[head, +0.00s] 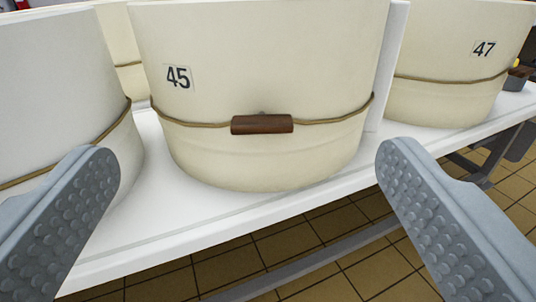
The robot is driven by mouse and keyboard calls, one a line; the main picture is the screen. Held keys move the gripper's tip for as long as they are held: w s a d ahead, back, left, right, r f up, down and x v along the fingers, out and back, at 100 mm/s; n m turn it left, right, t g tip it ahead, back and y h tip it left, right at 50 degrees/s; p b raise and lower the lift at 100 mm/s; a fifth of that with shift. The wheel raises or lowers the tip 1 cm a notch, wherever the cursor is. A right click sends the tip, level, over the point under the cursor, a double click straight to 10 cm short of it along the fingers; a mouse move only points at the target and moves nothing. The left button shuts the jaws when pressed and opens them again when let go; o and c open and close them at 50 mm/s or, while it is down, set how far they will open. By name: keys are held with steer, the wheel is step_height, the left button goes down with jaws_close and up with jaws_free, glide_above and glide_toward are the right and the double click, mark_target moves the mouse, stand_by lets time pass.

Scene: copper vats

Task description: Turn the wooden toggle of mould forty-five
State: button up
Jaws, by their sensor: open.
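Mould forty-five (255,60) stands in the middle of the head view, cream-coloured, with a "45" label at its upper left. A brown cord runs around its lower part. The dark wooden toggle (262,124) lies about level on the cord at the mould's front. My gripper (240,165) is open and empty. Its two grey, studded fingers are wide apart, one at the lower left and one at the lower right. The toggle shows between them, apart from both fingers and farther away.
A mould labelled 47 (450,60) stands to the right, and another mould (50,90) stands close on the left. All rest on a white table (215,220). A white upright panel (389,70) stands between 45 and 47. Tiled floor (330,240) shows below the front edge.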

glide_toward(261, 127)
steer(key=shift+h, duration=0.3)
steer(key=w, duration=1)
steer(key=shift+d, duration=0.35)
steer(key=shift+c, duration=0.4)
steer(key=c, duration=0.9)
